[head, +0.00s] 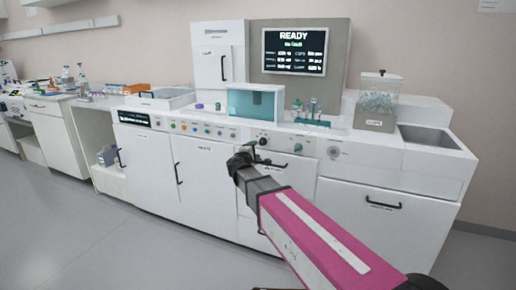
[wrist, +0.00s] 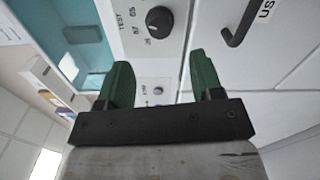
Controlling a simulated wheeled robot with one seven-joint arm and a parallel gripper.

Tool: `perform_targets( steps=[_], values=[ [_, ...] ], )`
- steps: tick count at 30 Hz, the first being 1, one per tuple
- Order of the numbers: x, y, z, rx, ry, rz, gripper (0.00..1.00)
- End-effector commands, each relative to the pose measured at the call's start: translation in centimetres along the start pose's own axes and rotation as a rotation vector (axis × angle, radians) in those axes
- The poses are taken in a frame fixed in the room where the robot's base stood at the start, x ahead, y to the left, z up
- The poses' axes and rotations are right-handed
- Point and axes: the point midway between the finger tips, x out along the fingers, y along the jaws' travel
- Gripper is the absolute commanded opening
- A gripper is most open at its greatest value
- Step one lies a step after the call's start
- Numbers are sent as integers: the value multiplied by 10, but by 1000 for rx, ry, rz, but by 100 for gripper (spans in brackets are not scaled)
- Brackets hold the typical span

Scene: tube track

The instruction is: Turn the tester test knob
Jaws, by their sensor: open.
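The test knob (wrist: 159,20) is a round black dial at the top of the wrist view, with "TEST" lettering and scale marks beside it on the white panel. In the head view a dark knob (head: 263,141) shows on the front panel, just right of and above my gripper (head: 243,158). In the wrist view my gripper (wrist: 160,62) has two green fingers spread wide apart. Nothing is between the fingers; the knob lies beyond their tips, apart from them.
A small button (wrist: 158,90) shows on the panel between the fingers. A black hooked handle (wrist: 240,27) sticks out to the right in the wrist view. A teal clear box (head: 255,103) stands on the counter above the panel. The screen (head: 294,52) reads READY.

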Motion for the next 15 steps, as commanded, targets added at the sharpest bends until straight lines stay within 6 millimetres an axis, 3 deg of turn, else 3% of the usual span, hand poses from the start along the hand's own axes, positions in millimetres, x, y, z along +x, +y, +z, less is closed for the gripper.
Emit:
perform_targets(
  steps=[6, 15],
  values=[
    [-24, 0, 0, 0, 1, 0, 60],
    [-27, 0, 0, 0, 0, 0, 60]
  ],
)
